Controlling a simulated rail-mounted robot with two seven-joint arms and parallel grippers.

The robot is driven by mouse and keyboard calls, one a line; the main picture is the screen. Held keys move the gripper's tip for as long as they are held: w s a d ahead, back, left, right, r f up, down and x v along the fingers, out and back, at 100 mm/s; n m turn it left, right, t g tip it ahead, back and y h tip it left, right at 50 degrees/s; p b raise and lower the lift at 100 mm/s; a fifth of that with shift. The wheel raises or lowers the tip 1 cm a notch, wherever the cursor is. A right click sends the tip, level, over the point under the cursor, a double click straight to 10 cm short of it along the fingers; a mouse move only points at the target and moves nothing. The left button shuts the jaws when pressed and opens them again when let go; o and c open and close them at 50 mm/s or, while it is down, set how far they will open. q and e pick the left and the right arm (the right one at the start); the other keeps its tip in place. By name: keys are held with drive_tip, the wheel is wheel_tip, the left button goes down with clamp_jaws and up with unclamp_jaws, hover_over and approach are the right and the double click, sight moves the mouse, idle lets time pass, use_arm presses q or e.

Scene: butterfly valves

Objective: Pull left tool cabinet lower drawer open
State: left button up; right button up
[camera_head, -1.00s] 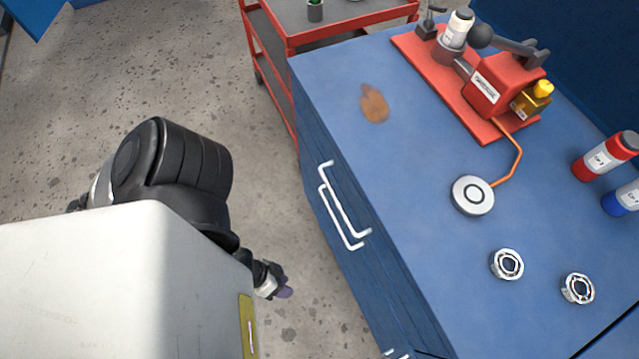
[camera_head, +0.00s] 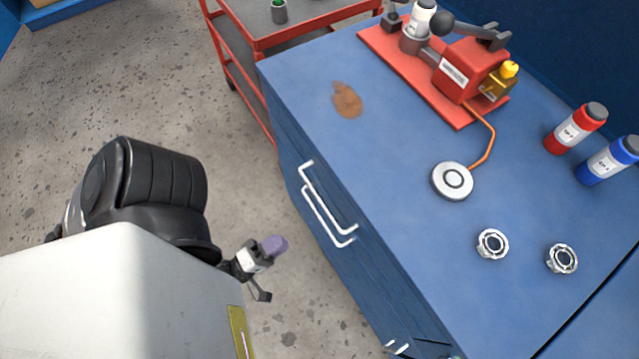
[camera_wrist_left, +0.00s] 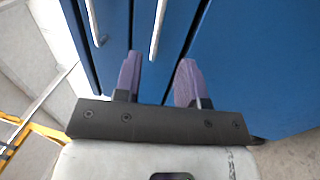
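The drawer fronts look closed. My left gripper (camera_head: 269,271) is left of the handles, with clear space between. In the left wrist view my left gripper (camera_wrist_left: 160,62) has two purple fingers apart and nothing between them. A white handle (camera_wrist_left: 157,28) is ahead of the fingertips; I cannot tell which drawer it belongs to. My right gripper is out of view.
A red cart (camera_head: 262,36) stands behind the cabinet. On the blue top are a red pump-like device (camera_head: 468,70), a round disc (camera_head: 452,181), two metal rings, and red and blue cylinders. Open speckled floor (camera_head: 60,130) lies left of the cabinet.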

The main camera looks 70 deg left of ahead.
sight(320, 216)
use_arm(q)
drive_tip(key=b+x, duration=0.1)
drive_tip(key=x, duration=1.2)
drive_tip(key=shift+b, duration=0.4)
clamp_jaws()
